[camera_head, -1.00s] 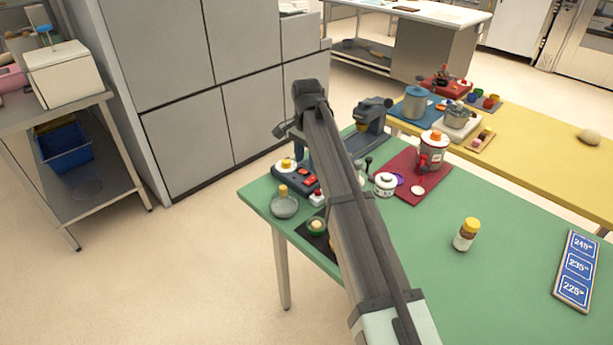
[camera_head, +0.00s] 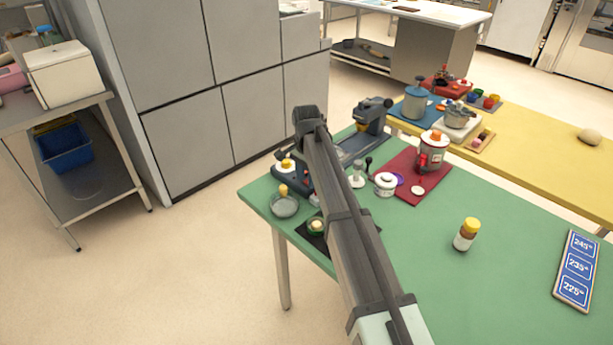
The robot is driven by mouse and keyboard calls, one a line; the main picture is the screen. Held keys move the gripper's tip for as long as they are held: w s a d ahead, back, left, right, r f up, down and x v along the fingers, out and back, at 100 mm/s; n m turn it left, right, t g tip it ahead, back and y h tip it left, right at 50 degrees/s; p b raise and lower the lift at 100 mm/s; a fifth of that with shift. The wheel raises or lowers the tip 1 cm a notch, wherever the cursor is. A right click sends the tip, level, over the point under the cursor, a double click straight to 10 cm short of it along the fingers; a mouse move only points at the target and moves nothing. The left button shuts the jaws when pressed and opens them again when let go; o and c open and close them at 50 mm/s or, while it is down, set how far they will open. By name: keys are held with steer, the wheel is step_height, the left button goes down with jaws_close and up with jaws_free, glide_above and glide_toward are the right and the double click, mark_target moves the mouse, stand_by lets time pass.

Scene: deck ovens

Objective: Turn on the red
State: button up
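Several things here have red on them. A red and white appliance (camera_head: 432,152) with an orange-red top stands upright on a dark red mat (camera_head: 408,196) on the green table. A dark device (camera_head: 292,175) with a yellow-topped white knob (camera_head: 286,164) sits at the table's left corner, partly hidden behind my arm. On the yellow table, a red appliance (camera_head: 440,86) stands at the far end. My arm crosses the middle of the view, over the green table. My gripper's fingers cannot be made out; the arm hides that area.
A grey dish (camera_head: 285,205), a white pot (camera_head: 385,184) and a dark grey machine (camera_head: 372,118) share the green table (camera_head: 420,265). The front right of the table is clear.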

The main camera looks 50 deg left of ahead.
jaws_close()
steer(key=shift+w+a+r+g, duration=0.15)
steer(key=shift+w+g, duration=0.3)
steer(key=shift+g, duration=0.55)
steer(key=shift+w+g, duration=0.2)
steer(key=shift+g, duration=0.9)
steer(key=shift+o, duration=0.9)
jaws_free()
steer(key=shift+r, duration=0.1)
steer(key=v, duration=1.3)
steer(key=shift+r, duration=0.4)
